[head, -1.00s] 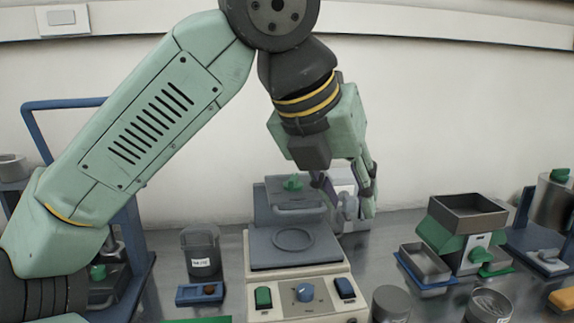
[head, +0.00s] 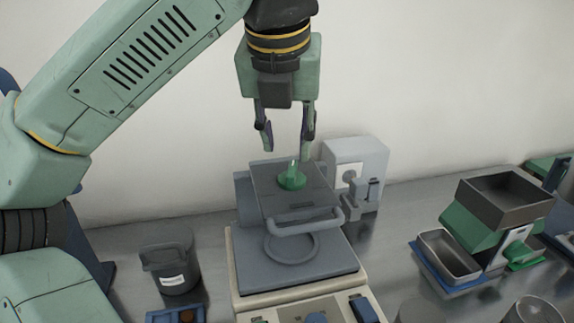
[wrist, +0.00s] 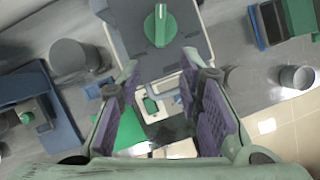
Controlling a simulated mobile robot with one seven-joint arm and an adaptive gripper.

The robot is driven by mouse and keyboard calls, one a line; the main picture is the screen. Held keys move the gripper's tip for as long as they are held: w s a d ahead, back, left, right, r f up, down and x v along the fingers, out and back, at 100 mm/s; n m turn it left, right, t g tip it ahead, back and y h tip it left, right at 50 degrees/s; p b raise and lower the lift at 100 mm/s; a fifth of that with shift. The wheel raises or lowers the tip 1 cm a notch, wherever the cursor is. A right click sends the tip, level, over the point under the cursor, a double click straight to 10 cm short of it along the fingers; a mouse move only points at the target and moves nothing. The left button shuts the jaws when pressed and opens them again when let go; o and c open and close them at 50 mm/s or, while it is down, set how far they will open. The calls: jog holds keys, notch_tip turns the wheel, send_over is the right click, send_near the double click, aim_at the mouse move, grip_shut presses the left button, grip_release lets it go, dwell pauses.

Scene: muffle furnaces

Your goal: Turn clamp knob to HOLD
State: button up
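The green clamp knob (head: 292,177) sits on top of the raised grey plate (head: 268,203) of the press-like device. It also shows in the wrist view (wrist: 160,26), with its grip ridge running roughly up and down the picture. My gripper (head: 286,146) points down just above and slightly behind the knob. Its two fingers with purple pads are apart and empty. In the wrist view my gripper (wrist: 164,72) has the knob beyond its fingertips, not between them.
A grey handle bar (head: 306,219) crosses the plate's front. A light grey box device (head: 356,166) stands close at the right rear. A dark lidded canister (head: 170,262) stands at the left. A green feeder with a tray (head: 497,217) is at the right.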

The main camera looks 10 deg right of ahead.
aim_at(290, 177)
jog(key=p+x, duration=0.1)
jog(key=x, duration=0.8)
jog(key=shift+p, duration=0.35)
jog(key=shift+c, duration=0.4)
grip_shut()
